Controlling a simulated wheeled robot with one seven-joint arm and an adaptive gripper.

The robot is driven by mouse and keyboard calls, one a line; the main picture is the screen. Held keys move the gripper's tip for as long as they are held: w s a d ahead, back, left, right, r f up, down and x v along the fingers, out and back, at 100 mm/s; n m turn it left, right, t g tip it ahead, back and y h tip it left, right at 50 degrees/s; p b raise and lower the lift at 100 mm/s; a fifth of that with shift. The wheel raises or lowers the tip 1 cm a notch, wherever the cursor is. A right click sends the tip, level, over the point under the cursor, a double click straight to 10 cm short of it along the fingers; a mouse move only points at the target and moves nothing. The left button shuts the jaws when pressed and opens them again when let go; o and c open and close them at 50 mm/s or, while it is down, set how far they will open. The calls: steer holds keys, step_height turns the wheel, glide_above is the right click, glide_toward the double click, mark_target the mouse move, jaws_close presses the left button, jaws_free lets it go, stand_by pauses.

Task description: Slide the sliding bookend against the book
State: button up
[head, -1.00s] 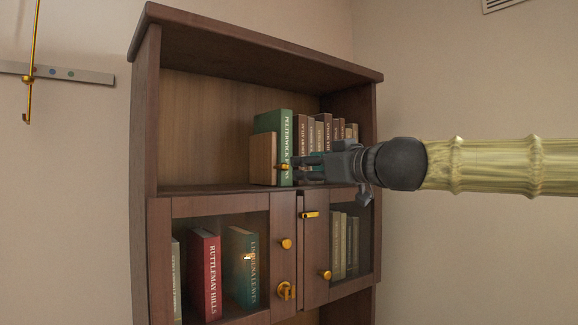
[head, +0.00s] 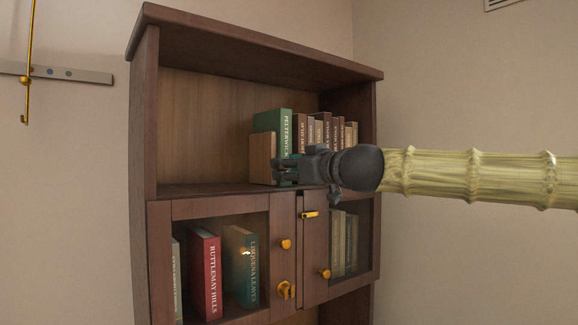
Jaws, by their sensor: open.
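The sliding bookend (head: 262,158) is a light wooden block standing upright on the open upper shelf, against the left side of the green book (head: 286,125). I see no clear gap between them from this angle. The green book stands upright at the left end of a row of books. My gripper (head: 276,170) is open, reaching in from the right in front of the green book's lower spine, with its fingertips at the bookend's right front edge. The fingers cover the bookend's knob and part of the spine. I cannot tell whether they touch the bookend.
Several brown and tan books (head: 325,128) stand right of the green book, partly behind my gripper. The shelf (head: 205,188) left of the bookend is bare. Below are glass doors with brass knobs (head: 286,244) and latches. A brass rod (head: 28,80) hangs on the left wall.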

steer(key=shift+c, duration=0.2)
jaws_close()
steer(key=shift+s+a, duration=0.3)
steer(key=shift+a, duration=0.15)
stand_by(0.4)
steer(key=shift+o, duration=0.2)
jaws_free()
steer(key=shift+d, duration=0.1)
